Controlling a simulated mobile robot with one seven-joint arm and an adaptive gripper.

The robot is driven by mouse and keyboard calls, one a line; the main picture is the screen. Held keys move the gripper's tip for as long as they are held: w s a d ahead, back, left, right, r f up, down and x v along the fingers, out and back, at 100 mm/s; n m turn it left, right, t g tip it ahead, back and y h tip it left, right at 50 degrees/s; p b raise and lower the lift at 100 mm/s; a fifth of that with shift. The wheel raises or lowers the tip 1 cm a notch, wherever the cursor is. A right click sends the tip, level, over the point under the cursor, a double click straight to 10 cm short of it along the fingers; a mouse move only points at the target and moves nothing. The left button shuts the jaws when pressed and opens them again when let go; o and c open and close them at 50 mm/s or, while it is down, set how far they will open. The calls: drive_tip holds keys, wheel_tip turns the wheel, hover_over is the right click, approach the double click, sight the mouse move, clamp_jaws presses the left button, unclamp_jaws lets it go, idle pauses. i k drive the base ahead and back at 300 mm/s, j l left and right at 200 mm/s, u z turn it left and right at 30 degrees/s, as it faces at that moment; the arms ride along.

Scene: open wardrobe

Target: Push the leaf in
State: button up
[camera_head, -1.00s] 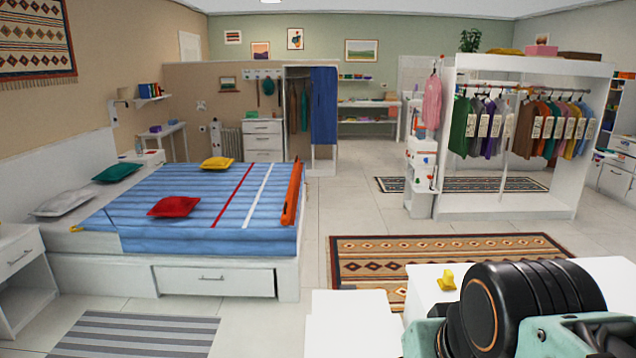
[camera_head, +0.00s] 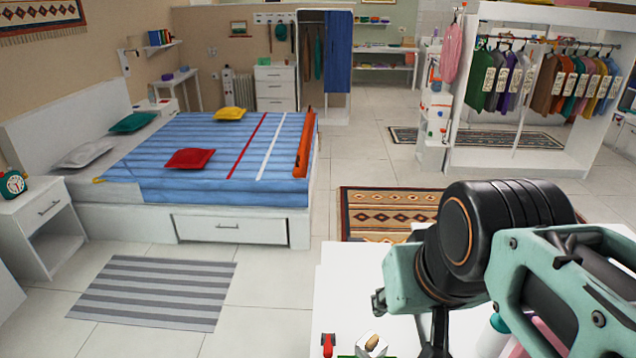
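No leaf can be told for certain in this view. A white wardrobe (camera_head: 350,101) stands at the back with a blue panel (camera_head: 339,50) over its right side; whether the panel is cloth or a door is unclear. Clothes hang in its open left part. A large white open wardrobe (camera_head: 476,160) with hanging garments stands at the right. My teal and black arm fills the lower right, over a white surface (camera_head: 345,275). My gripper's fingertips cannot be made out, and the arm hides much of the surface.
A bed (camera_head: 215,196) with a blue striped cover fills the left middle. A nightstand (camera_head: 50,208) with a green clock (camera_head: 13,184) is at the far left. A red object (camera_head: 328,344) and other small items lie on the near white surface. Open floor (camera_head: 385,125) lies between bed and clothes rack.

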sight(355, 252)
drive_tip(key=j+u, duration=0.15)
drive_tip(key=u, duration=0.9)
drive_tip(key=i+j, duration=0.1)
drive_tip(key=j, duration=0.3)
drive_tip(key=i+j+u, duration=0.1)
drive_tip(key=j, duration=0.3)
drive_tip(key=i+j, duration=0.2)
drive_tip(key=j, duration=0.15)
drive_tip(key=i+j, duration=0.25)
drive_tip(key=i+j+z, duration=0.4)
drive_tip(key=i+j, duration=0.25)
drive_tip(key=i, duration=0.15)
drive_tip(key=i+z, duration=1)
drive_tip(key=i, duration=0.4)
drive_tip(key=i+j+z, duration=0.2)
drive_tip(key=i, duration=0.4)
drive_tip(key=i+j+z, duration=0.1)
drive_tip(key=i+z, duration=0.35)
drive_tip(key=i+j+z, duration=0.15)
drive_tip(key=z, duration=0.25)
drive_tip(key=i+j+z, duration=0.2)
drive_tip(key=z, duration=0.3)
drive_tip(key=i+j+z, duration=0.3)
drive_tip(key=z, duration=0.2)
